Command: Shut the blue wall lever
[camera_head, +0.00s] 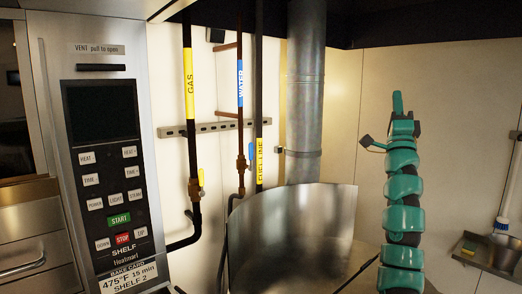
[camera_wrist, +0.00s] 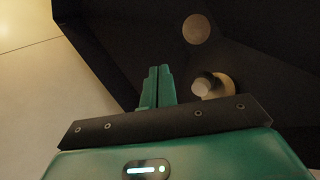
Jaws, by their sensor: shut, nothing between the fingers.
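The blue wall lever (camera_head: 250,152) shows as a small blue strip in the head view, beside the brass valve on the water pipe (camera_head: 240,105). The dark fuel-line pipe (camera_head: 259,100) stands just right of it and may hide part of it. My gripper (camera_head: 398,103) is raised at the right in the head view, pointing up, well to the right of the lever and apart from it. In the wrist view its green fingers (camera_wrist: 157,86) are together with nothing between them. The lever is not in the wrist view.
A gas pipe (camera_head: 188,75) with a yellow lever (camera_head: 201,178) runs left of the water pipe. A large metal kettle (camera_head: 290,235) stands below and in front of the pipes. A thick metal duct (camera_head: 305,90) rises between the pipes and my arm. An oven panel (camera_head: 105,150) is at left.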

